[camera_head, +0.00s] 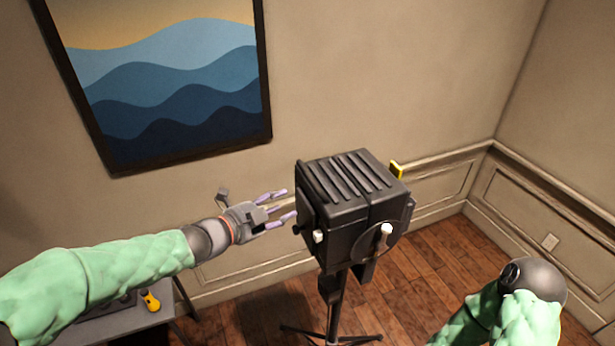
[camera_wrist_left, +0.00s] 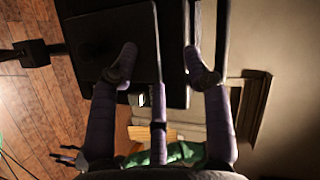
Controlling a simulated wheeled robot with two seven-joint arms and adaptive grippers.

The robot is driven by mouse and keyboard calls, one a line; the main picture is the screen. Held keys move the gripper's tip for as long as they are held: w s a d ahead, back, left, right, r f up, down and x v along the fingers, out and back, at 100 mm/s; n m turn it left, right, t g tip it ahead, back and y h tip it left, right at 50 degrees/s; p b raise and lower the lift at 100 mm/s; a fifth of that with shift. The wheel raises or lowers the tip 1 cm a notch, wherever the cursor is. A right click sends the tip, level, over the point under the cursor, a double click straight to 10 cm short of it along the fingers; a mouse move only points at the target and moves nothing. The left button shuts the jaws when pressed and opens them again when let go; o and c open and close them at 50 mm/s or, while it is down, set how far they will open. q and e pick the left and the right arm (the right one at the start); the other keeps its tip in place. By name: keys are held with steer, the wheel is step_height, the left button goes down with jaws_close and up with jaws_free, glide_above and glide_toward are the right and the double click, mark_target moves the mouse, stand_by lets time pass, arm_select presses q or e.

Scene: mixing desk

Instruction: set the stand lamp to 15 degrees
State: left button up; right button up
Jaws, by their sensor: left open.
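The stand lamp (camera_head: 350,215) has a black box-shaped head with a ribbed top, on a dark pole with tripod legs (camera_head: 335,335). A white knob (camera_head: 385,233) sits on a round plate on its right side. Another white knob (camera_head: 318,236) is low on its left side. My left gripper (camera_head: 283,207) is open at the lamp head's left side, with its purple fingers pointing at it; contact is unclear. In the left wrist view, the spread fingers (camera_wrist_left: 160,62) are in front of the dark lamp head (camera_wrist_left: 100,35). My right gripper is out of view; only part of my right arm shows.
A grey table (camera_head: 125,325) with a yellow-and-black object (camera_head: 150,301) is at the lower left, below my left arm. A wave picture (camera_head: 170,90) hangs on the wall behind. Wooden floor (camera_head: 440,270) is open to the lamp's right.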

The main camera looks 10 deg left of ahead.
mark_target(308, 177)
arm_select(q)
step_height(308, 177, up, 7)
steer(key=s+m+h, duration=0.1)
steer(key=s+m, duration=0.2)
steer(key=m, duration=0.1)
steer(key=x, duration=1.1)
steer(key=shift+w+a+r, duration=0.1)
steer(key=shift+w+a, duration=0.1)
steer(key=shift+w, duration=0.05)
steer(key=shift+t, duration=0.3)
jaws_close()
